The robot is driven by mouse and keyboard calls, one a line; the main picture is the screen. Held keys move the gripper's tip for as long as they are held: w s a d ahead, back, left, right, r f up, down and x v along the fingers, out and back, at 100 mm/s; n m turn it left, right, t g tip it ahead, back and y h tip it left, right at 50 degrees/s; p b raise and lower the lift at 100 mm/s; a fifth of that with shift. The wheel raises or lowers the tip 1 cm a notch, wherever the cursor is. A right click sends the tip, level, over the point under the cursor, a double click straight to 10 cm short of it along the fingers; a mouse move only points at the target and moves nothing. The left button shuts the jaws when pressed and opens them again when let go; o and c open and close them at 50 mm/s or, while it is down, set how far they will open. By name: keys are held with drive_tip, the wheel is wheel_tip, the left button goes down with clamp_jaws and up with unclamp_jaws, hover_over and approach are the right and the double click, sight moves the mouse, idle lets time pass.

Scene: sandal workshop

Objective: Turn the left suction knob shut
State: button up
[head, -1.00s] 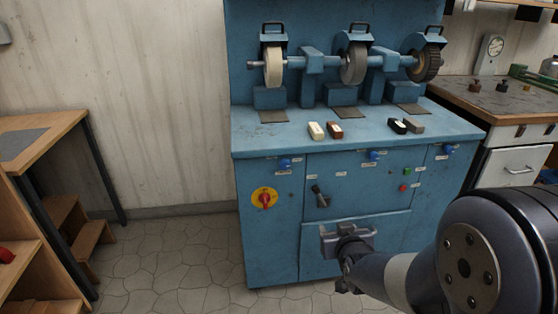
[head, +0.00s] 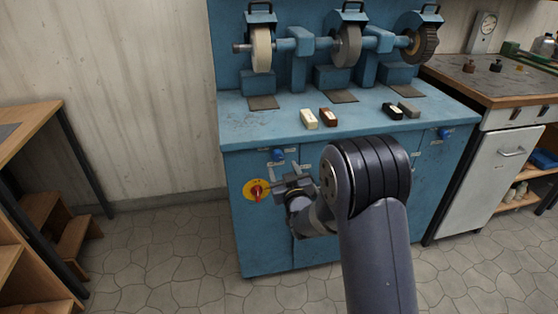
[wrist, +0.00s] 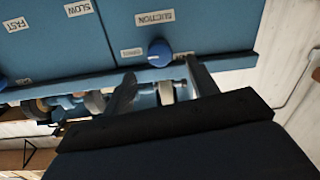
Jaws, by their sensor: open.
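The left suction knob (head: 278,154) is a small blue knob near the top of the machine's left front panel. In the wrist view the knob (wrist: 159,50) shows under an inverted SUCTION label, with a small pale mark on its lower edge and a small label on either side. My gripper (head: 288,179) is just below and slightly right of it in the head view. In the wrist view my gripper (wrist: 160,72) is open and empty, one finger on each side of the knob's line. The fingertips look short of the knob; the exact gap is unclear.
A red rotary switch (head: 256,190) on a yellow plate sits left of my gripper. The blue machine's worktop (head: 235,121) overhangs above, with brushes (head: 309,119) and grinding wheels.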

sight(278, 158)
drive_tip(key=shift+x, duration=2.8)
drive_tip(key=shift+c, duration=0.4)
drive_tip(key=c, duration=0.9)
